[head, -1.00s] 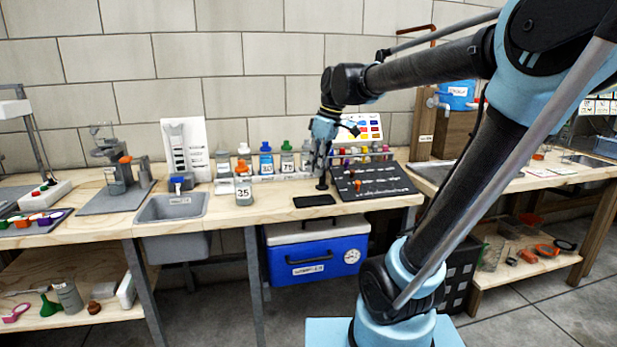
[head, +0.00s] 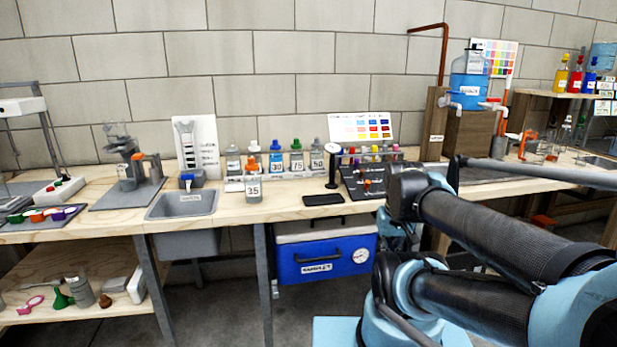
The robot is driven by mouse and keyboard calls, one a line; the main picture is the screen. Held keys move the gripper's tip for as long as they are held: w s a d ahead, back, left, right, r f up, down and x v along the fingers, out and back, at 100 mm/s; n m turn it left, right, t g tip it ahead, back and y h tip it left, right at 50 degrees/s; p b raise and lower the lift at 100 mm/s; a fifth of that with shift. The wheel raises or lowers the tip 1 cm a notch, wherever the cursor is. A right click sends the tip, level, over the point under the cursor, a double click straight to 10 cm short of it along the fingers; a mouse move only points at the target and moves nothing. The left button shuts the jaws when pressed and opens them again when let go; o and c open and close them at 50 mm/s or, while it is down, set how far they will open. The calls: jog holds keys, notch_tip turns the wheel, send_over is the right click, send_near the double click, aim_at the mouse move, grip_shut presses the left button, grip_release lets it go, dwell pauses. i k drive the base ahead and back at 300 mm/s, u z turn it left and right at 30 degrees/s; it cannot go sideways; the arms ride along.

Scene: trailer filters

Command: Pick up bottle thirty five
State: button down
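Bottle thirty five (head: 253,190) stands upright on the wooden bench in the head view. It is a clear grey bottle with an orange cap and a white "35" label. It stands in front of the row of other bottles, just right of the sink. My arm is folded at the right, and its wrist end is well to the right of the bottle, apart from it. A light-blue part of my gripper (head: 392,238) shows low by the bench's front edge. Its fingers are hidden behind my arm links, so I cannot tell whether they are open or shut.
Behind it stand bottles with blue (head: 276,158), green (head: 297,158) and grey caps (head: 317,158). A grey sink (head: 182,205) is to its left. A black flat pad (head: 323,199) and a dark sloped board (head: 362,182) are to its right. A blue cooler (head: 326,258) sits below.

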aim_at(253, 179)
jog(key=u, duration=0.7)
jog(key=k, duration=0.8)
jog(key=z, duration=0.2)
jog(key=i, duration=0.5)
